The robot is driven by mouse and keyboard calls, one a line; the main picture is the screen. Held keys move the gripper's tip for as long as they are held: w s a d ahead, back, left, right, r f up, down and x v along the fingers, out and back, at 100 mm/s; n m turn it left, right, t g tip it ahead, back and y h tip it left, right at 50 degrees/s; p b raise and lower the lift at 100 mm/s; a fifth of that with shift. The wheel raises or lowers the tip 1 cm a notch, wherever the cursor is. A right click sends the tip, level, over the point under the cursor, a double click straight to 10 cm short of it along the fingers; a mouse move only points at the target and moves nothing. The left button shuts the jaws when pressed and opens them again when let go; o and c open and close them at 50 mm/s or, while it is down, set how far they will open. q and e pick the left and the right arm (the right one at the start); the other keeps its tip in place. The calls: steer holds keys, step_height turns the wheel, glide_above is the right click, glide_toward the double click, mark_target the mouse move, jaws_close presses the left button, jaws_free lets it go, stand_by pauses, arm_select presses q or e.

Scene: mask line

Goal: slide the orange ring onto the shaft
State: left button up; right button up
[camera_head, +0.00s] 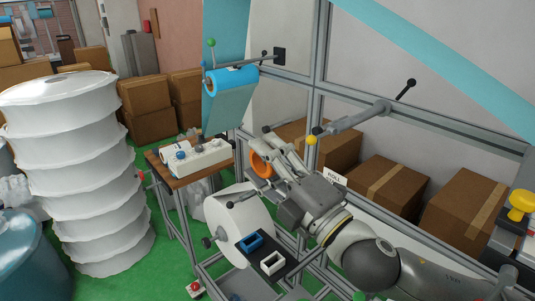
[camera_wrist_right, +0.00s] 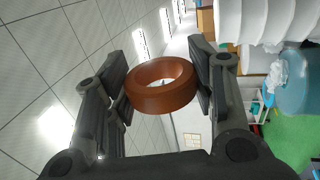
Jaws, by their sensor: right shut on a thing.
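The orange ring (camera_head: 259,167) is held between the fingers of my right gripper (camera_head: 275,160), in the middle of the head view. In the wrist view the ring (camera_wrist_right: 162,97) sits between the two dark finger pads, with its hole showing. A grey shaft (camera_head: 353,119) sticks out from the frame on the right, above and to the right of my gripper. A yellow ball (camera_head: 311,140) shows near its free end. The ring is apart from this shaft. My left gripper is out of view.
A blue roll (camera_head: 232,78) hangs on a bar at the back. A white roll (camera_head: 239,222) and small blue and white trays lie below my gripper. A control box (camera_head: 203,158) stands on a wooden table. White stacked rolls (camera_head: 75,170) fill the left. Cardboard boxes (camera_head: 390,186) stand behind the frame.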

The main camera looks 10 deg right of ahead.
mark_target(308, 143)
steer(key=w+d, duration=0.1)
steer(key=w+d+b, duration=0.1)
steer(key=d, duration=0.2)
steer(key=shift+w+d, duration=0.35)
steer(key=shift+w, duration=0.05)
steer(key=shift+s, duration=0.1)
stand_by(0.6)
steer(key=shift+d+f, duration=0.1)
steer(key=shift+w+d+b, duration=0.25)
steer(key=shift+w+d, duration=0.2)
steer(key=shift+d, duration=0.25)
steer(key=shift+w+d+b, duration=0.2)
steer(key=shift+w+d, duration=0.2)
steer(key=shift+d, duration=0.3)
steer(key=shift+w+d+b, duration=0.25)
steer(key=shift+w+d, duration=0.2)
steer(key=shift+d, duration=0.25)
steer(key=shift+w, duration=0.1)
steer(key=shift+w+d, duration=0.25)
steer(key=shift+d, duration=0.25)
steer(key=shift+w+d, duration=0.25)
steer(key=shift+d, duration=0.25)
steer(key=shift+w+d+b, duration=0.2)
steer(key=shift+w+d, duration=0.15)
steer(key=shift+d, duration=0.25)
steer(key=shift+w+d+b, duration=0.15)
steer(key=shift+w+d, duration=0.15)
steer(key=shift+d, duration=0.25)
